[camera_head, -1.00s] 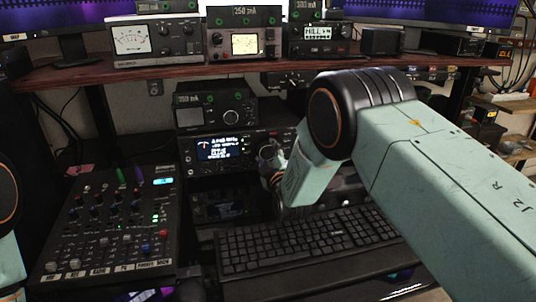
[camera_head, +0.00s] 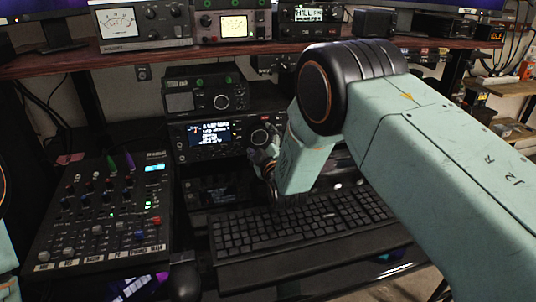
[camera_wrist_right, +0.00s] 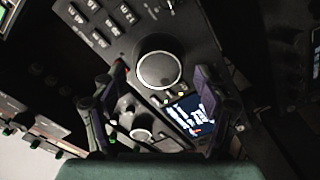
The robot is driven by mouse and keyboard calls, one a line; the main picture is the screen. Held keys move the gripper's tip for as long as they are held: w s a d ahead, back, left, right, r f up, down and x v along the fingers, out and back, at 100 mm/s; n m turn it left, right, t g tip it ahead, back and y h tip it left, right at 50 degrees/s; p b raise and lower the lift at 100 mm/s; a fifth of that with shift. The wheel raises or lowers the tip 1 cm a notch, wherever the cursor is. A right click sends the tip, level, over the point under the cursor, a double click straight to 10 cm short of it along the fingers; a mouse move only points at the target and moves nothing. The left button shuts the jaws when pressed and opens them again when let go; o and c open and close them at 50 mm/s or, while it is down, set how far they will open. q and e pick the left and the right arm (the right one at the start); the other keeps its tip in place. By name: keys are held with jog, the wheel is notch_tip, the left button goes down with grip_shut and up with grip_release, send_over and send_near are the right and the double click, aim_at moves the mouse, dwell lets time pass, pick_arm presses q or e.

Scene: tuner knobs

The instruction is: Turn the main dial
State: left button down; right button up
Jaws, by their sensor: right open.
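The main dial (camera_head: 260,136) is a round dark knob on the front of the radio (camera_head: 205,154), right of its lit screen (camera_head: 208,132). My right gripper (camera_head: 262,160) is just below and in front of it in the head view. In the right wrist view the dial (camera_wrist_right: 158,68) is a large knob with a pale rim. My right gripper (camera_wrist_right: 161,78) is open, with one finger on each side of the dial in the picture. I see no clear contact with the dial. My left gripper is out of view.
A keyboard (camera_head: 300,222) lies below my right arm. A mixer (camera_head: 100,215) stands at the left. A smaller unit with a knob (camera_head: 207,90) sits on top of the radio. A wooden shelf (camera_head: 190,54) with meters runs above.

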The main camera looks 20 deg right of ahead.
jog(key=s, duration=1)
jog(key=shift+s+a+r, duration=0.1)
jog(key=shift+s+a, duration=0.05)
jog(key=shift+s, duration=0.05)
